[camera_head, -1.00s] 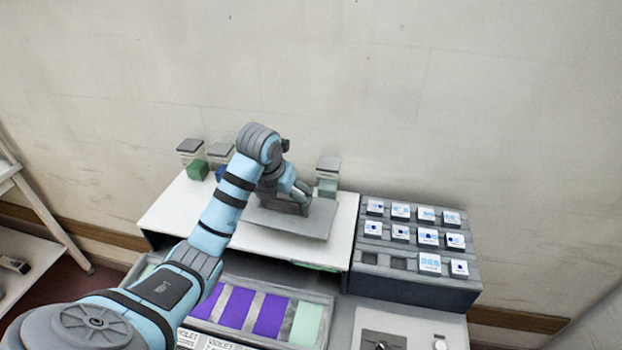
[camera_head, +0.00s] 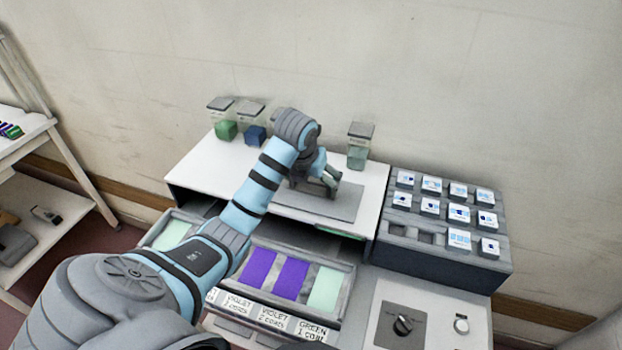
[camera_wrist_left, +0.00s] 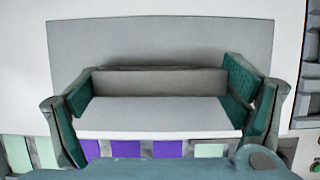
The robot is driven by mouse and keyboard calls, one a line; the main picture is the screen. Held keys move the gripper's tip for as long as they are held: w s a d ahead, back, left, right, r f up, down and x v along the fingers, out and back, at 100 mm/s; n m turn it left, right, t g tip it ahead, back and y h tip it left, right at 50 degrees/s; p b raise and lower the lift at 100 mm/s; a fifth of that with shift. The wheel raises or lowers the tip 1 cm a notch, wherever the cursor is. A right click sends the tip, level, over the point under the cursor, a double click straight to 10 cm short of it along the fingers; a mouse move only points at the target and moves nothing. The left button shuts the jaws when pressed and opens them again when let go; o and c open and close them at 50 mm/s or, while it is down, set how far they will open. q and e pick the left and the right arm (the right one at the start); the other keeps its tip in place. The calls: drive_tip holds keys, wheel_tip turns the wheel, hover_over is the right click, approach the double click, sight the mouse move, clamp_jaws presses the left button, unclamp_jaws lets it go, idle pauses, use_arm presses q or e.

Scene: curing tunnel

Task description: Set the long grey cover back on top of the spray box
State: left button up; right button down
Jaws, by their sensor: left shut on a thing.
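The long grey cover (camera_head: 340,205) lies over the white top of the spray box (camera_head: 205,170), right of its middle and near the front edge. It looks level, but I cannot tell whether it rests fully on the top. My left gripper (camera_head: 318,180) is above it. In the left wrist view the green finger pads (camera_wrist_left: 160,88) are at both ends of the raised grey bar on the cover (camera_wrist_left: 160,40), shut on it. Whatever is under the cover is hidden. My right gripper is not in view.
Lidded jars with green (camera_head: 225,130), blue (camera_head: 255,135) and pale green (camera_head: 357,155) contents stand along the back of the box top. A grey rack of labelled blocks (camera_head: 430,262) is at right. An open tray with coloured panels (camera_head: 345,270) juts out in front.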

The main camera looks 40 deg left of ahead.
use_arm(q)
drive_tip(key=shift+f, duration=0.25)
idle(0.3)
drive_tip(key=o, duration=1.2)
